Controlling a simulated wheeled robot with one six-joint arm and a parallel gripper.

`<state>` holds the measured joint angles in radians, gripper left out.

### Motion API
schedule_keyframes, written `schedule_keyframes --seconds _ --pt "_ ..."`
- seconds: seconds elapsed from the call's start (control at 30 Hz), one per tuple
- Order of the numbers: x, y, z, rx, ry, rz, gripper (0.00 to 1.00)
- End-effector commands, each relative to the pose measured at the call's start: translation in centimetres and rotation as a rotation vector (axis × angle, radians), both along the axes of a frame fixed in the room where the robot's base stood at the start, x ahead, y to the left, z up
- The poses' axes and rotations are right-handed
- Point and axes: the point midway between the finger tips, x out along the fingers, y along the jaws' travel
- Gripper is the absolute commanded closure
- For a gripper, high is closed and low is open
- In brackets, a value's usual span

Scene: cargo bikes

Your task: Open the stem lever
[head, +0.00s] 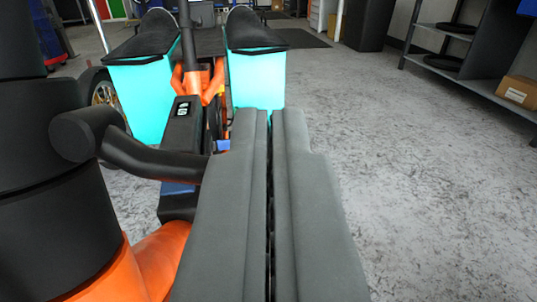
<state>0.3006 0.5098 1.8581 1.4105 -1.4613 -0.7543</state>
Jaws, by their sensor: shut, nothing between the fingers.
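A black lever (150,160) that looks like the stem lever extends rightward from a round pivot (85,133) on the thick black stem (45,190) at left. The stem sits on an orange frame part (150,262). The lever's right end meets the left edge of my gripper in the picture; whether they touch, or whether more of the lever is hidden, I cannot tell. My gripper (270,112) points forward in the middle, its two grey fingers close together with only a thin dark gap and nothing held.
Behind the lever is a black box-shaped bike part (181,128). Beyond stand two bright cyan boxes, left (143,98) and right (258,78), with an orange frame piece (204,82) between. Shelving (465,55) is at the far right. The grey floor (420,170) right of my gripper is clear.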

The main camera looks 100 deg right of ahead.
Motion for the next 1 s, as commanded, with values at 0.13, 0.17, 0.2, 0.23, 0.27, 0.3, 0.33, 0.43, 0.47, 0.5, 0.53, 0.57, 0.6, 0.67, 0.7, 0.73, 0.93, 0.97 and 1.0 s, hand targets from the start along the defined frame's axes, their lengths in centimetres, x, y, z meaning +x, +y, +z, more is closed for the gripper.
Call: schedule_keyframes --seconds 0.13,0.17,0.2,0.23,0.27,0.3,0.33,0.43,0.47,0.5,0.53,0.57,0.6,0.67,0.7,0.73,0.93,0.97,1.0 --pt "0.1 0.1 -0.3 0.0 0.001 0.0 1.0" --pt "0.1 0.1 -0.3 0.0 0.001 0.0 1.0" --pt "0.1 0.1 -0.4 0.0 0.002 0.0 1.0" --pt "0.1 0.1 -0.4 0.0 0.002 0.0 1.0" --pt "0.1 0.1 -0.4 0.0 0.002 0.0 1.0" --pt "0.1 0.1 -0.4 0.0 0.002 0.0 1.0" --pt "0.1 0.1 -0.5 0.0 0.002 0.0 1.0" --pt "0.1 0.1 -0.5 0.0 0.002 0.0 1.0" --pt "0.1 0.1 -0.5 0.0 0.002 0.0 1.0" --pt "0.1 0.1 -0.5 0.0 0.003 0.0 1.0" --pt "0.1 0.1 -0.5 0.0 0.003 0.0 1.0" --pt "0.1 0.1 -0.5 0.0 0.003 0.0 1.0" --pt "0.1 0.1 -0.5 0.0 0.003 0.0 1.0" --pt "0.1 0.1 -0.5 0.0 0.003 0.0 1.0" --pt "0.1 0.1 -0.5 0.0 0.003 0.0 1.0" --pt "0.1 0.1 -0.5 0.0 0.003 0.0 1.0" --pt "-0.1 -0.3 0.1 0.0 0.003 0.0 1.0" --pt "-0.2 -0.4 0.3 0.0 0.003 0.0 1.0" --pt "-0.3 -0.7 0.6 0.0 0.003 0.0 1.0"
